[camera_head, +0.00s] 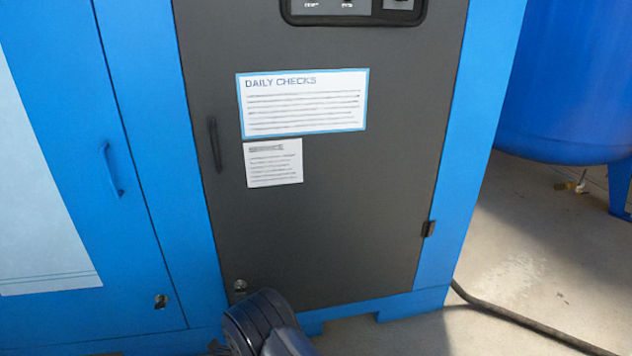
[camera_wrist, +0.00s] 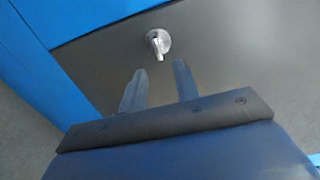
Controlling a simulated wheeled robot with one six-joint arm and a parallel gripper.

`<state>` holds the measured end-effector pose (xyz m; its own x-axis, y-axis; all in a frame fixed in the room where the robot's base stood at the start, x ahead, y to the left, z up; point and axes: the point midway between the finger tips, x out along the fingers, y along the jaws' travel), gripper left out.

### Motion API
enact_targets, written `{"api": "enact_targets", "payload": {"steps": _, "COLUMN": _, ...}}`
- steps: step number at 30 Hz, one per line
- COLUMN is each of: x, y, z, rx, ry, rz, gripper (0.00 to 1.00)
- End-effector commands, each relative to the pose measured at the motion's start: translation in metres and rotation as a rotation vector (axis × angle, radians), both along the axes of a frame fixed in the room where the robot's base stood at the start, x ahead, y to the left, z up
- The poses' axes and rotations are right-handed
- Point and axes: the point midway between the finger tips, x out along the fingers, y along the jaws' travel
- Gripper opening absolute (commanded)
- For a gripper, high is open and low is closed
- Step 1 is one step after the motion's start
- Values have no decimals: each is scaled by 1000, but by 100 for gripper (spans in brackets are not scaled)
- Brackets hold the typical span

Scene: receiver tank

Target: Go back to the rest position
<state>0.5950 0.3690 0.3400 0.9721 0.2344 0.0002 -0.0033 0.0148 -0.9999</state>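My gripper (camera_wrist: 158,83) shows in the wrist view with its two dark fingers apart and nothing between them. Just beyond the fingertips is a round silver lock with a small key or lever (camera_wrist: 158,42) on the grey door panel (camera_wrist: 240,50). I see a gap between the fingers and the lock, but cannot tell how deep it is. In the head view the lock (camera_head: 240,286) sits at the lower left of the dark grey door (camera_head: 340,230). My dark arm shows at the bottom centre there, just below the lock; the fingers are hidden.
The blue cabinet (camera_head: 150,150) fills the left and centre. A door handle (camera_head: 215,144) stands out from the grey door. At right are a blue tank (camera_head: 570,90) with a small valve (camera_head: 572,186) below it and a dark hose (camera_head: 520,318) on the floor. Bare floor (camera_head: 540,250) lies between.

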Motion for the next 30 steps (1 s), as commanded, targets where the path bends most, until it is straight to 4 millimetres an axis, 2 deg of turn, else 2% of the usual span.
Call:
{"api": "enact_targets", "payload": {"steps": 3, "x": 22, "y": 5, "z": -3, "rx": 3, "ry": -2, "rz": -2, "gripper": 30}}
{"api": "enact_targets", "payload": {"steps": 9, "x": 45, "y": 10, "z": -1, "rx": 0, "ry": -1, "rz": -1, "gripper": 30}}
{"api": "enact_targets", "payload": {"steps": 27, "x": 42, "y": 10, "z": 1, "rx": -22, "ry": -4, "rz": 0, "gripper": 30}}
{"api": "enact_targets", "payload": {"steps": 30, "x": 35, "y": 9, "z": 2, "rx": 1, "ry": 2, "rz": 2, "gripper": 30}}
